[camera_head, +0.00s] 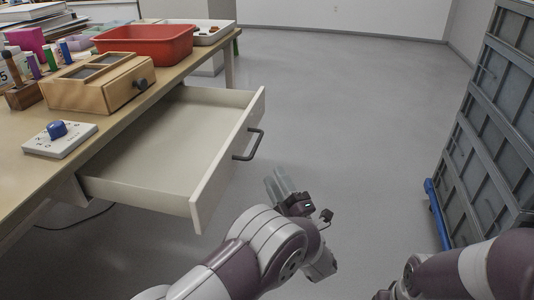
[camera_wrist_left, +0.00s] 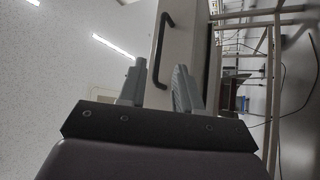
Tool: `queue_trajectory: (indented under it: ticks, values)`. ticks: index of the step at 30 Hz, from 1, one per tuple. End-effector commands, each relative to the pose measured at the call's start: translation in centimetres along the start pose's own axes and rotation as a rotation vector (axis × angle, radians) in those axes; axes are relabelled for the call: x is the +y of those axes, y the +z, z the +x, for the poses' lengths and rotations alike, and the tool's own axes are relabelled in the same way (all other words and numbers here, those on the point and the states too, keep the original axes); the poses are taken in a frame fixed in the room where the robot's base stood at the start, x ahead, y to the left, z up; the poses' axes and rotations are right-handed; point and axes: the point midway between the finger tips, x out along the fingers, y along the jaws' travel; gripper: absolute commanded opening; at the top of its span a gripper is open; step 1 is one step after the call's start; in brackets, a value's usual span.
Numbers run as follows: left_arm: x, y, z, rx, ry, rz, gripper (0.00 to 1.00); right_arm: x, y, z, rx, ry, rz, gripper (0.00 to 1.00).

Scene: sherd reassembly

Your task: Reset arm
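My left gripper (camera_head: 280,183) is in front of the open drawer, to the right of its handle, above the floor. In the left wrist view my left gripper's two grey fingers (camera_wrist_left: 160,85) stand apart with nothing held between them. The drawer front and its dark handle show beyond the fingers there. My right arm (camera_head: 465,275) enters at the lower right; its gripper is not visible.
The white drawer (camera_head: 150,150) is pulled out, empty, with a dark handle (camera_head: 248,146). The table (camera_head: 30,180) holds a wooden box (camera_head: 97,85), a red bin (camera_head: 150,44) and a white dial plate (camera_head: 60,140). A grey crate stack (camera_head: 490,120) stands right. Floor between is clear.

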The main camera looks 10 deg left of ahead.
Motion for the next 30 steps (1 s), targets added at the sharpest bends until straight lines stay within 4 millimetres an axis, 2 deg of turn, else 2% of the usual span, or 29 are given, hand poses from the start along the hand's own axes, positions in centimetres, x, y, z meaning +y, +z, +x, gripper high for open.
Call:
queue_trajectory:
  ticks: [4,16,17,19,20,23,24,25,26,28,29,30]
  values:
    - [0.0,0.0,-1.0,0.0,0.0,0.0,0.34,0.0,0.0,-0.4,0.0,0.0,0.0,0.0]
    - [-0.1,0.0,-1.0,0.0,0.0,0.005,0.34,0.0,0.0,-0.3,0.0,0.0,0.0,0.0]
    - [-0.2,0.2,-1.1,-0.01,-0.008,0.021,0.34,0.0,0.0,-0.3,0.0,0.0,0.0,0.0]
    - [-1.2,2.0,-1.2,-0.098,-0.051,0.063,0.34,0.0,0.0,-0.3,0.0,0.0,0.0,0.0]
    - [-2.0,3.4,-1.6,-0.176,-0.074,0.099,0.34,0.0,0.0,-0.3,0.0,0.0,0.0,0.0]
    - [-5.3,9.0,-5.4,-0.602,-0.152,0.296,0.34,0.0,0.0,-0.4,0.0,0.0,0.0,0.0]
    - [-6.0,10.2,-7.3,-0.81,-0.175,0.395,0.34,0.0,-0.1,-1.1,-0.001,0.0,0.0,0.0]
    - [-6.4,10.2,-8.7,-0.963,-0.19,0.472,0.34,0.0,-0.2,-1.7,-0.001,0.0,0.0,0.0]
    - [-6.8,9.6,-10.1,-1.113,-0.204,0.552,0.34,0.0,-0.3,-2.4,-0.001,0.0,0.0,0.0]
    - [-7.3,5.5,-13.1,-1.45,-0.228,0.737,0.34,0.0,-0.5,-4.3,0.0,0.0,0.0,0.0]
    - [-7.4,2.7,-14.1,-1.586,-0.238,0.814,0.34,0.0,-0.6,-5.2,0.0,0.0,0.0,0.0]
    - [-7.5,-1.3,-15.3,-1.74,-0.251,0.904,0.34,0.0,-0.7,-6.1,0.0,0.0,0.0,0.0]
